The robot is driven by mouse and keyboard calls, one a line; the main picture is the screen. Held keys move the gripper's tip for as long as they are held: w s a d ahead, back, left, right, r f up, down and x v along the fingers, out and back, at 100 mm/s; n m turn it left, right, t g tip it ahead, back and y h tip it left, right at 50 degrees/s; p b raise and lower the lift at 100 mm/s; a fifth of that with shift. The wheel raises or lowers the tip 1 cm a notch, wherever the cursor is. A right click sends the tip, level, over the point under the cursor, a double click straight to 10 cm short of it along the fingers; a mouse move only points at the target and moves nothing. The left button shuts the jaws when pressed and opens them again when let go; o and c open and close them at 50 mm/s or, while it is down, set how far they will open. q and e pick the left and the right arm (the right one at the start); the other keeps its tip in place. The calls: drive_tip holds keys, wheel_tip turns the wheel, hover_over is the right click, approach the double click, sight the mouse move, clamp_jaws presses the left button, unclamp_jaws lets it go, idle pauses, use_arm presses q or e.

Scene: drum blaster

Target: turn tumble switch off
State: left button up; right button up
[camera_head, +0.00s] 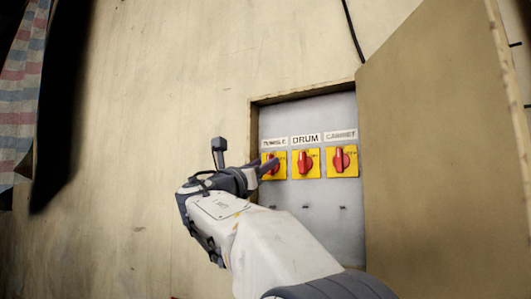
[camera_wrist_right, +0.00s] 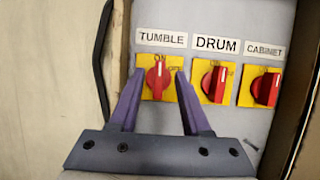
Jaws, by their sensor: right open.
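The tumble switch is a red knob on a yellow plate, under a "TUMBLE" label; it shows in the right wrist view (camera_wrist_right: 158,80) and, partly covered by my gripper, in the head view (camera_head: 271,160). Its white mark points roughly upward. My right gripper (camera_head: 266,168) is open in front of this switch. In the right wrist view its two fingers (camera_wrist_right: 159,74) stand on either side of the red knob. I cannot tell whether they touch it. My left gripper is not in view.
The drum switch (camera_head: 305,162) and the cabinet switch (camera_head: 342,161) sit to the right on the same grey panel (camera_head: 318,220). An open door (camera_head: 430,150) stands right of the recess. A wooden frame edge borders it. A black cable (camera_head: 352,30) hangs above.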

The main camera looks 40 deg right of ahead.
drive_tip(key=x, duration=0.2)
drive_tip(key=shift+w+d+p, duration=0.15)
drive_tip(key=shift+d+p, duration=0.1)
drive_tip(key=shift+p, duration=0.15)
